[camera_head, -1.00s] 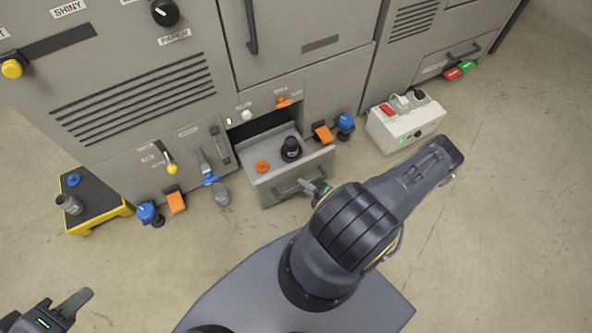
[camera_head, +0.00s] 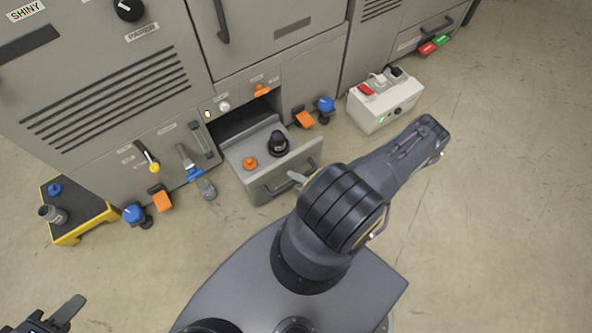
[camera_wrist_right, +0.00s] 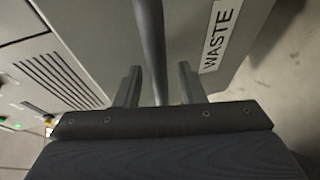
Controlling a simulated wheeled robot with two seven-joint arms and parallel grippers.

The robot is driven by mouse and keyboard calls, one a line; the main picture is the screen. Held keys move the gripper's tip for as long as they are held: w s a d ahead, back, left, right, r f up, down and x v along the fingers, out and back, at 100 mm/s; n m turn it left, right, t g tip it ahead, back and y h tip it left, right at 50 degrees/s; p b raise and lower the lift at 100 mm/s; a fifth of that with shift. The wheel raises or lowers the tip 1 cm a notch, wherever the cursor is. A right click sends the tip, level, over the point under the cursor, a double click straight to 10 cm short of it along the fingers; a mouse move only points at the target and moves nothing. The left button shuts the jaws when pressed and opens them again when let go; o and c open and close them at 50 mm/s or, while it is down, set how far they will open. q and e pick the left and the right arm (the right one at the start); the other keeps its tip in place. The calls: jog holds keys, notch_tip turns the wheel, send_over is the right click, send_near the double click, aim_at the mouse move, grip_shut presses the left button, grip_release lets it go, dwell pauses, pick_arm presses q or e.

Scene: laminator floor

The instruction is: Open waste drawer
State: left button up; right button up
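The grey waste drawer (camera_head: 257,185) stands pulled out of the cabinet's low opening in the head view. A black knob (camera_head: 278,145) and an orange knob (camera_head: 250,163) are in it. My right gripper (camera_head: 296,177) is at the drawer's front, partly hidden by my arm. In the right wrist view its two fingers (camera_wrist_right: 160,82) stand apart on either side of the handle bar (camera_wrist_right: 150,40), with gaps showing. The WASTE label (camera_wrist_right: 219,35) is right beside them. My left gripper (camera_head: 66,311) is low at the left, partly cut off, away from the drawer.
A white power box (camera_head: 384,106) stands on the floor right of the drawer. A yellow-edged step (camera_head: 88,222) is at the left. Blue and orange knobs and a grey-blue tool (camera_head: 196,178) are along the cabinet foot. Floor at the right is clear.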

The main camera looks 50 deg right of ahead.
jog(key=p+v, duration=0.1)
jog(key=v, duration=0.6)
jog(key=shift+s, duration=0.4)
jog(key=shift+d, duration=0.1)
